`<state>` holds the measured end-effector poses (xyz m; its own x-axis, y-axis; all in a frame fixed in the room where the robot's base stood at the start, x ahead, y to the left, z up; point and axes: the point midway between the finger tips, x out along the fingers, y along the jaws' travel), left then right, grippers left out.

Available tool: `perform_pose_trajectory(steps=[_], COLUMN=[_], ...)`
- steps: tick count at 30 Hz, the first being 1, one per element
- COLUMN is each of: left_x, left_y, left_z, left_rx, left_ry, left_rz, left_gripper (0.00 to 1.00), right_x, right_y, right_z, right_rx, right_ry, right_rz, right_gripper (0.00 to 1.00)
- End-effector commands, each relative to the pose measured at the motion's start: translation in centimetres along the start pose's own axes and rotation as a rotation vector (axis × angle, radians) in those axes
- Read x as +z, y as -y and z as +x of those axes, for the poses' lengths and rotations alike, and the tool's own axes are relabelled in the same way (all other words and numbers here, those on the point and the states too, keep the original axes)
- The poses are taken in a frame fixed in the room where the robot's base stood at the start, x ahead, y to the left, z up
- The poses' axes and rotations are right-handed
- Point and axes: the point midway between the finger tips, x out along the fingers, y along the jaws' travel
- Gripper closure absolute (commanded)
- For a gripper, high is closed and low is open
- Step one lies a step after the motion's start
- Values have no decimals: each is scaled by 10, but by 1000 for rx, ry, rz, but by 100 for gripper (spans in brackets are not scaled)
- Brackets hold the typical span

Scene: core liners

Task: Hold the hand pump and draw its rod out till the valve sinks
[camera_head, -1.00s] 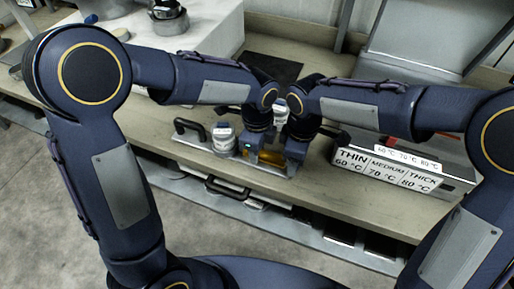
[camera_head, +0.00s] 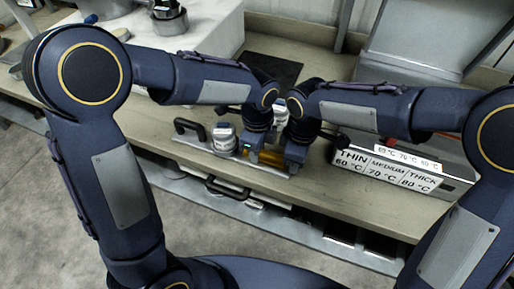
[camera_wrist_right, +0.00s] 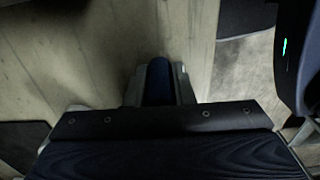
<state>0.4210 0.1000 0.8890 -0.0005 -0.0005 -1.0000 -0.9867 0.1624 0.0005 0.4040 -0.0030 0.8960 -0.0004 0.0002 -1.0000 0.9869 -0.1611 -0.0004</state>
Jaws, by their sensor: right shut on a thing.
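The hand pump (camera_head: 272,159), a small amber-yellow body, lies low between my two grippers at the front of the bench; the grippers hide most of it. My left gripper (camera_head: 251,156) reaches down at its left end; its fingertips are hidden. My right gripper (camera_head: 294,163) is at its right end, shut on the pump's rod end. In the right wrist view a blue piece (camera_wrist_right: 160,82) sits between the grey fingers of my right gripper (camera_wrist_right: 160,70). The rod and the valve cannot be made out.
A white jar with a blue-grey lid (camera_head: 223,139) stands left of the grippers on a metal tray (camera_head: 190,147) with a black handle. Another white jar (camera_head: 281,114) is behind them. A metal box labelled THIN, MEDIUM, THICK (camera_head: 400,169) stands to the right. Bench is clear in front of the box.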

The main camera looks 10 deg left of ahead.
Motion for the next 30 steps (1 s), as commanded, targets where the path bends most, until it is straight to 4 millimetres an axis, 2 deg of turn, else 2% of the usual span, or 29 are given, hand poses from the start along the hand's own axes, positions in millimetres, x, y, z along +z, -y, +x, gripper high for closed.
perform_pose_trajectory(steps=[30], left_x=[2], left_y=[0], left_z=[0], left_rx=[0], left_ry=[3], left_rz=[-3], left_gripper=[100], right_x=[33], right_y=[-1], right_z=[0], right_rx=[0], right_ry=[4], right_rz=[4], right_gripper=[100])
